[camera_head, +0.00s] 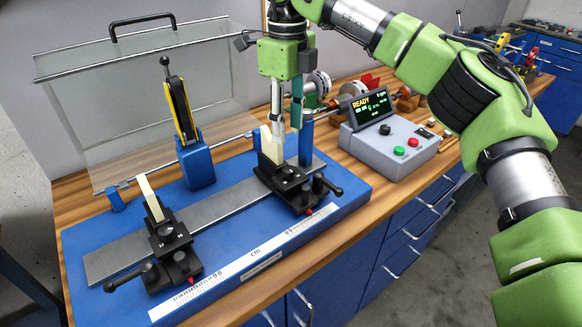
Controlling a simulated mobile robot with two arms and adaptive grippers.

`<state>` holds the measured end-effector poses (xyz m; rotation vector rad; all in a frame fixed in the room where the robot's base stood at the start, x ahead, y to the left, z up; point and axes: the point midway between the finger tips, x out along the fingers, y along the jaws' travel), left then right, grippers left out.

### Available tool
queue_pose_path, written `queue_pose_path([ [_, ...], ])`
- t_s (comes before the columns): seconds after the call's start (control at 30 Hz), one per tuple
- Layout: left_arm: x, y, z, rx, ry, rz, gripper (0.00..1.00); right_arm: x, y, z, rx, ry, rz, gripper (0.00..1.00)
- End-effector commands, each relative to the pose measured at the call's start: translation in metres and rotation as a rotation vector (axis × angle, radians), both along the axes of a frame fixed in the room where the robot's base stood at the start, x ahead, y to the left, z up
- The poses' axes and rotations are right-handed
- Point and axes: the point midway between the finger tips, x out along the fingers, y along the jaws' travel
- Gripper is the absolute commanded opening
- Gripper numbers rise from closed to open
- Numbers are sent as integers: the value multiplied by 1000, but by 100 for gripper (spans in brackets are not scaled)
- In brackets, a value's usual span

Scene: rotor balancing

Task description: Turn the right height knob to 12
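The right support stand (287,187) is black and sits on the grey rail (225,210) of the blue balancing base (100,240). It carries a cream upright piece (271,147), a small round dark knob on its top (288,173) and a black lever handle (328,187). Its height scale is too small to read. My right gripper (288,125) points down just above and behind this stand. Its fingers look apart with nothing visible between them, and it seems clear of the knob. The left stand (172,238) has a similar build. My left gripper is not in view.
A yellow-and-black upright part (181,108) on a blue block (196,166) stands behind the rail. A clear hinged guard (110,110) is raised at the back. A grey control box (390,150) shows "READY". Metal rotor parts (318,84) lie behind my gripper.

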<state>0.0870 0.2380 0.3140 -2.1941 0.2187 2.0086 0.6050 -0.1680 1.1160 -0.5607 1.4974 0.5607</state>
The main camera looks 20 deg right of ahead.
Motion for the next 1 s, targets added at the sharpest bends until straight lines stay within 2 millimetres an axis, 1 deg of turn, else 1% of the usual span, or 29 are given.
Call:
queue_pose_path([
  [0.03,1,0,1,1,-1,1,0,-1,-1,-12,-3,4,0,38],
  [0.1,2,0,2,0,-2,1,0,-1,-1,-28,-2,5,-1,38],
  [0.3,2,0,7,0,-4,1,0,-1,-1,-69,-2,4,-1,38],
  [0.5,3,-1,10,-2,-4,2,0,-1,-1,-97,-1,3,-2,38],
  [0.7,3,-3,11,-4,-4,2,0,0,-1,-107,-1,1,-3,38],
  [0.93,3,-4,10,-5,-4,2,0,0,-1,-108,0,0,-2,38],
  [0.97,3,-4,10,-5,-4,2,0,0,-1,-108,0,0,-2,32],
  [1.0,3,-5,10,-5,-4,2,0,0,-1,-108,0,0,-2,22],
])
